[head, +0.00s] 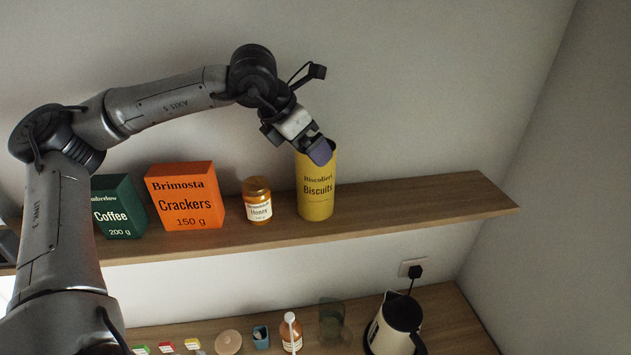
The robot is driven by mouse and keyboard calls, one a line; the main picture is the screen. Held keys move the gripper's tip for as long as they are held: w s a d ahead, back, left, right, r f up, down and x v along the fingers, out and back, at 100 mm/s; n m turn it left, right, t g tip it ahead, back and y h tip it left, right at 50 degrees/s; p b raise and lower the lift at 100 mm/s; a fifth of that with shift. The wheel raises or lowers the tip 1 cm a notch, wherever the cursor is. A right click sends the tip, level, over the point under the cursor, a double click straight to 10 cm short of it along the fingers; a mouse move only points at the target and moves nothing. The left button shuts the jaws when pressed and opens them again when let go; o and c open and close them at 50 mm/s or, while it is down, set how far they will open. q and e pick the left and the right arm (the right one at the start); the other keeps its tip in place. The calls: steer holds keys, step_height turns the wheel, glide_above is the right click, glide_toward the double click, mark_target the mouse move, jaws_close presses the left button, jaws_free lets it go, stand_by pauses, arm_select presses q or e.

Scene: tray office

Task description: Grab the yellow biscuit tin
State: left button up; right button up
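The yellow biscuit tin (315,198) stands upright on the wooden wall shelf, at the right end of the row of goods. My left gripper (319,150) is at the tin's top, with a finger in front of its upper rim. The far finger is hidden, so I cannot tell whether the gripper is open or shut, or whether it touches the tin. My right gripper is not in view.
A honey jar (257,201), an orange crackers box (185,196) and a green coffee box (118,207) stand left of the tin. The shelf (430,200) is clear to its right. Below, a counter (455,325) holds a kettle (392,330), a bottle (291,335) and small items.

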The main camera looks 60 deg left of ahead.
mark_target(316, 180)
arm_select(q)
steer(key=p+x, duration=0.1)
steer(key=x, duration=0.3)
steer(key=shift+c, duration=0.4)
steer(key=c, duration=0.6)
steer(key=shift+r, duration=0.1)
steer(key=c, duration=0.4)
